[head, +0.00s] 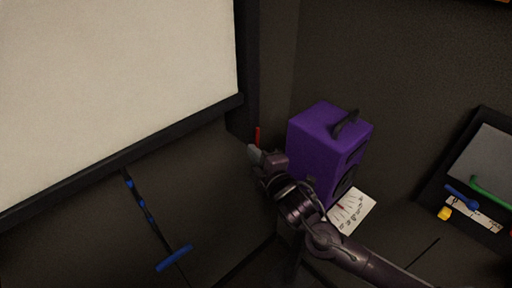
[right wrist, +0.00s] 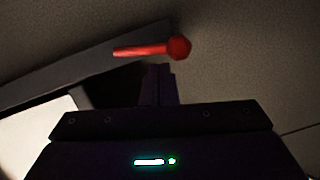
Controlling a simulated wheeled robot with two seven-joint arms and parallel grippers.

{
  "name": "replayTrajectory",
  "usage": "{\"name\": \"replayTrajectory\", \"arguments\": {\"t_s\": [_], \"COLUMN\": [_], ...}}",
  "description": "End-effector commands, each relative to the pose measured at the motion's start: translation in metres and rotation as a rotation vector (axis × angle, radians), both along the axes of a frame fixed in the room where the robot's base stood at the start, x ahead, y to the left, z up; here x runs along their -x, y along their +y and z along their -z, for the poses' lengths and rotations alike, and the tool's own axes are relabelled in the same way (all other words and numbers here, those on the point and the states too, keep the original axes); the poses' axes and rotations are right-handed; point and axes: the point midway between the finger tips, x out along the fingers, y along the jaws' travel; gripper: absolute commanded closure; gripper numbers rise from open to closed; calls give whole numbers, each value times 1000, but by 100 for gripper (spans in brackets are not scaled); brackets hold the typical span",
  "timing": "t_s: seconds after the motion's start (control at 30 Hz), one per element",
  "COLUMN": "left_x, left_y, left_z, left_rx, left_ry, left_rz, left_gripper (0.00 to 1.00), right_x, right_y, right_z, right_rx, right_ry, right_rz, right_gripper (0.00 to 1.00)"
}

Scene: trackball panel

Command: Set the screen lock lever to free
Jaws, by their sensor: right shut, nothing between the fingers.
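A small red lever (head: 257,136) stands upright in the head view at the lower right corner of the dark screen frame (head: 245,60). In the right wrist view the red lever (right wrist: 150,50) lies across the picture, with a round knob at its right end. My right gripper (head: 254,153) is shut and empty, just below the lever in the head view. In the right wrist view its closed fingertips (right wrist: 158,74) point at the lever, with a small apparent gap. No lock markings are readable. My left gripper is not in view.
A purple speaker box (head: 316,145) with a black handle stands right of my right gripper. A printed sheet (head: 354,214) lies by it. A cord with a blue handle (head: 173,258) hangs below the white screen (head: 110,80). A panel with a green lever (head: 490,191) is at far right.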

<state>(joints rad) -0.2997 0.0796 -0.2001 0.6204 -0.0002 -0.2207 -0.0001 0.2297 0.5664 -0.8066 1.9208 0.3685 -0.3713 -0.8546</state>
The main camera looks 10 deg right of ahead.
Motion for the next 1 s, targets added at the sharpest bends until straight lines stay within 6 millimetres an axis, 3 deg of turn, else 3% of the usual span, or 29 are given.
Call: {"name": "replayTrajectory", "arguments": {"t_s": [0.37, 0.6, 1.0], "left_x": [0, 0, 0], "left_y": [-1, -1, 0], "left_z": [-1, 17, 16], "left_rx": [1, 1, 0], "left_ry": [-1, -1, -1], "left_rz": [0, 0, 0], "left_gripper": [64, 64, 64], "right_x": [-2, -9, -10], "right_y": [-3, -14, -17], "right_z": [1, 9, 7], "right_rx": [-1, 96, 110], "right_ry": [-1, -72, -80], "right_rz": [-1, 0, 6], "right_gripper": [100, 100, 100]}}
